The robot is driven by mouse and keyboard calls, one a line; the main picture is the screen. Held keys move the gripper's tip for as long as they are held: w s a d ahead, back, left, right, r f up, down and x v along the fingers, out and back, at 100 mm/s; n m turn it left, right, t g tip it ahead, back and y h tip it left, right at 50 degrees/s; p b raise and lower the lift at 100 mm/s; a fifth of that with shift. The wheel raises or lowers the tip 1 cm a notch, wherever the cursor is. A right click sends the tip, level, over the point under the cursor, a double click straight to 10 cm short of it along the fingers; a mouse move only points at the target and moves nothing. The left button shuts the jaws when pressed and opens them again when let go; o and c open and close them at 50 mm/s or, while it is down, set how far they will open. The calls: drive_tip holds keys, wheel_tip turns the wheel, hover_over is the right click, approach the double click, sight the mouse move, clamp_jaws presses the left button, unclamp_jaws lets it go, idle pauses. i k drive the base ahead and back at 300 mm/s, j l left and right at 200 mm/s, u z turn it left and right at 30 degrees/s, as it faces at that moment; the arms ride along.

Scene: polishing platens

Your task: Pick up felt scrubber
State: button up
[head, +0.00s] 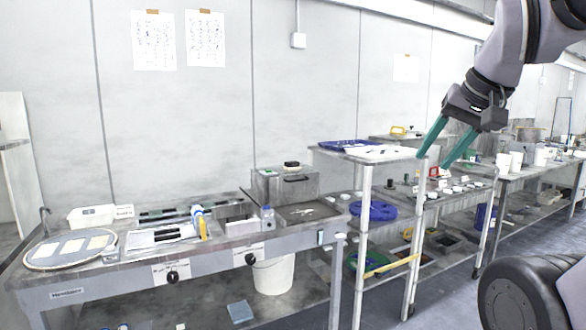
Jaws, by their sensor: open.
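I cannot tell for sure which item is the felt scrubber. A small dark block with a pale top (292,165) sits on a grey metal box (265,187) at the back right of the near bench. A flat blue pad (240,312) lies low under that bench. My gripper (433,161) is at the upper right, raised in front of the shelf rack. Its two teal fingers are spread apart with nothing between them, and they point down and left. It is well away from the near bench.
The near bench (100,284) carries a round platen (70,250), a white tub (91,215) and a white-and-blue bottle (200,222). A shelf rack (365,200) stands to its right. A white bucket (273,274) is under the bench. Open floor shows at the lower right.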

sight(294, 165)
drive_tip(key=i+u, duration=0.25)
drive_tip(key=i, duration=0.35)
drive_tip(key=i+l+u, duration=0.25)
drive_tip(key=i, duration=0.3)
drive_tip(key=i+l+u, duration=0.2)
drive_tip(key=i, duration=0.35)
drive_tip(key=i+l+u, duration=0.25)
drive_tip(key=i+l, duration=0.15)
drive_tip(key=i, duration=0.15)
